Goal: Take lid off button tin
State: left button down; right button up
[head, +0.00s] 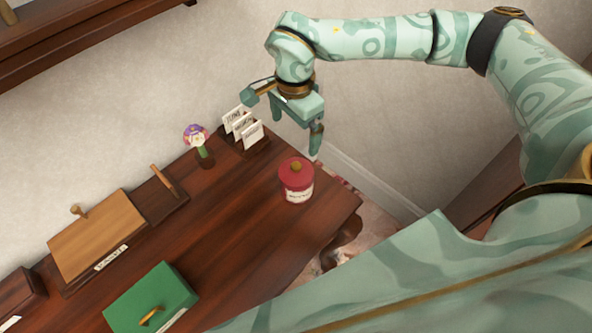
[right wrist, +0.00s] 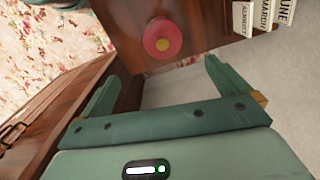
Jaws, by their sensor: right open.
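The button tin (head: 299,193) stands upright near the right end of the dark wooden table, with a white label on its front. Its red lid (head: 296,174) with a gold-brown knob is on top. In the right wrist view the lid (right wrist: 151,38) shows from above, beyond the fingertips. My right gripper (head: 296,136) is open and empty, near the table's back right edge. It is apart from the tin, which lies below it in the head view. Its two fingers also show in the right wrist view (right wrist: 160,76). My left gripper is not in view.
A card holder (head: 246,146) and a flower-topped figure (head: 197,142) stand left of the tin. A wooden box (head: 97,236) and a green box (head: 151,301) with a gold handle lie further left. The tabletop (head: 235,225) in front is clear. A wall is behind.

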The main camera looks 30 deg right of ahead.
jog(key=b, duration=0.1)
send_near(297, 165)
jog(key=f, duration=0.5)
jog(key=shift+s+a+f, duration=0.15)
jog(key=shift+s+a, duration=0.15)
jog(key=shift+a, duration=0.05)
jog(key=f, duration=0.3)
jog(key=f+b, duration=0.1)
jog(key=f, duration=0.1)
jog(key=shift+w+d, duration=0.35)
jog(key=c, duration=0.9)
